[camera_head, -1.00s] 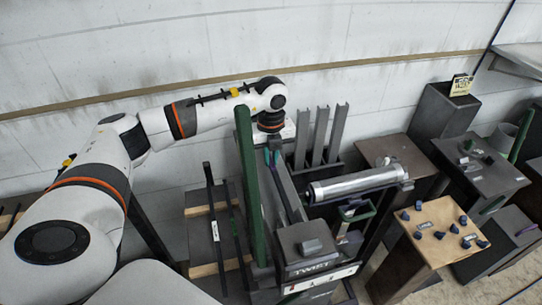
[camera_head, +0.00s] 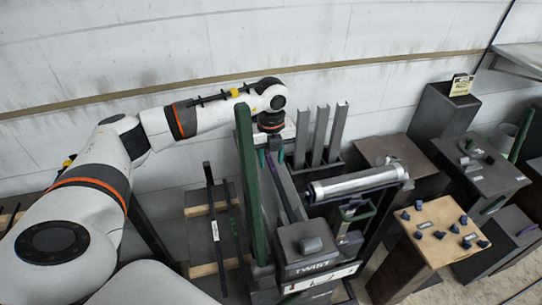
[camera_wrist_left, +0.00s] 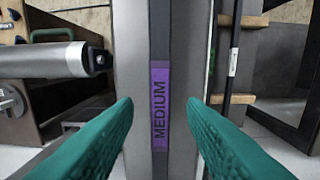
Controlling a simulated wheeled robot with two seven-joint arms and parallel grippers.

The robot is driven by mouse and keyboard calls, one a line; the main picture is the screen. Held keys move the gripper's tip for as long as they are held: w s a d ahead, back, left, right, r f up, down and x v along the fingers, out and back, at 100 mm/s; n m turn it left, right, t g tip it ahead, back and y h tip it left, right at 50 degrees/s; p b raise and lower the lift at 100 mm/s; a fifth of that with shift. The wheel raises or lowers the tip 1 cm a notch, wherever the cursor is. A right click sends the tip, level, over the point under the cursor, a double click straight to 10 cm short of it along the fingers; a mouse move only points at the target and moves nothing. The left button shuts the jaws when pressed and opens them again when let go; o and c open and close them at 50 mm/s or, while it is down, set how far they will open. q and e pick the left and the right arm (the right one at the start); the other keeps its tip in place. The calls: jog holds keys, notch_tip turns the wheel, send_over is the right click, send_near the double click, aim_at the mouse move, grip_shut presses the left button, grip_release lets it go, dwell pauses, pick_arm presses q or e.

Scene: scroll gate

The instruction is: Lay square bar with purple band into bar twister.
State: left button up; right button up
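The dark square bar with the purple band (camera_wrist_left: 160,104), marked MEDIUM, runs lengthwise along the grey bed of the bar twister (camera_wrist_left: 185,130) in the left wrist view. In the head view the bar twister (camera_head: 312,243) has a block marked TWIST at its near end, and the bar lies along its bed. My left gripper (camera_head: 272,157) is above the far part of the bed. Its two green fingers (camera_wrist_left: 160,135) are spread apart, one on each side of the bar, with clear gaps and nothing gripped. The bar's ends are hidden in the wrist view. My right gripper is not in view.
A tall green post (camera_head: 250,190) stands left of the bed. A silver cylinder (camera_head: 355,186) lies to the right. A rack with dark bars (camera_head: 212,215) is at the left, and upright grey channels (camera_head: 320,135) stand behind. A wooden-topped stand (camera_head: 440,235) holds several blue pieces.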

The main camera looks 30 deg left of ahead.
pick_arm(q)
jog(key=shift+f, duration=0.1)
jog(key=shift+r, duration=0.2)
notch_tip(320, 180, up, 12)
jog(key=b, duration=0.4)
jog(key=shift+f, duration=0.2)
